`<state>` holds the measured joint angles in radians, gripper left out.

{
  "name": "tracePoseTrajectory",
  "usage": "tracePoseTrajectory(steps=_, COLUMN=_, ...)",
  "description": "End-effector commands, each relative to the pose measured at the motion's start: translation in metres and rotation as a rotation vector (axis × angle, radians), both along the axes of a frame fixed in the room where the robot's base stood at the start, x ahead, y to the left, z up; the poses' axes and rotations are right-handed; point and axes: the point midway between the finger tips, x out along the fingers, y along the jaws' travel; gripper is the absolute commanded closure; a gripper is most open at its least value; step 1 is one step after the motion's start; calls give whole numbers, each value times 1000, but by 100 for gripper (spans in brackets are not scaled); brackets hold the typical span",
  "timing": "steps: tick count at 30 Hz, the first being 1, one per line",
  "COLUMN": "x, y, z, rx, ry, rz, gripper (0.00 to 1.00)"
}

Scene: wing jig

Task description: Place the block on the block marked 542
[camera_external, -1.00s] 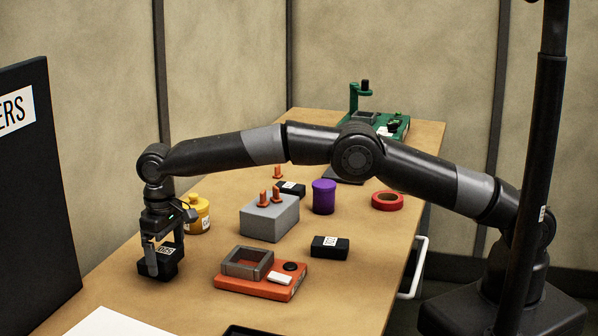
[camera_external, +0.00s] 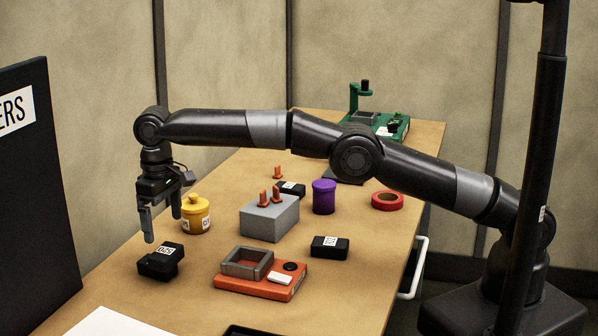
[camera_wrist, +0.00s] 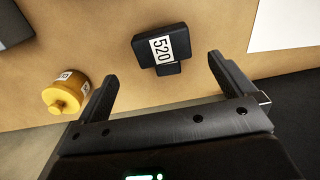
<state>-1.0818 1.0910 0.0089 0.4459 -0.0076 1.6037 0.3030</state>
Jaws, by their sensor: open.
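A black block (camera_external: 160,262) with a white label reading 520 lies on the table at left. In the wrist view the block (camera_wrist: 158,44) is ahead of the fingertips, with a smaller black part at its near side; I cannot tell whether this is a separate block. Two other labelled black blocks lie on the table, one right of the orange fixture (camera_external: 330,247) and one behind the grey block (camera_external: 291,188). Their labels are too small to read, so I cannot tell which is 542. My gripper (camera_external: 163,229) is open and empty above the 520 block.
An orange fixture (camera_external: 253,285) with a grey frame stands right of the 520 block. A yellow jar (camera_external: 195,218), a grey block with orange pegs (camera_external: 270,222), a purple canister (camera_external: 323,198) and red tape (camera_external: 387,201) stand further back. A dark panel (camera_external: 40,190) rises at left.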

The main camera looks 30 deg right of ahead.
Motion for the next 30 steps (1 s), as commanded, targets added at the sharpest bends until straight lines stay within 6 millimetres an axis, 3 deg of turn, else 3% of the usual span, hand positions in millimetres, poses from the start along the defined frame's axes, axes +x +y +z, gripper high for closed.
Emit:
tracePoseTrajectory(steps=5, x=37, y=-35, z=38, rx=26, ry=-16, rz=-48, gripper=1)
tracePoseTrajectory(steps=10, x=84, y=-104, z=92, rx=62, ry=-44, rz=-121, gripper=1)
tracePoseTrajectory(steps=16, x=118, y=-198, z=146, rx=102, ry=-84, rz=-207, gripper=1)
tracePoseTrajectory(steps=23, x=127, y=-313, z=192, rx=140, ry=-137, rz=-306, gripper=1)
tracePoseTrajectory(steps=30, x=104, y=-431, z=218, rx=171, ry=-200, rz=-410, gripper=1)
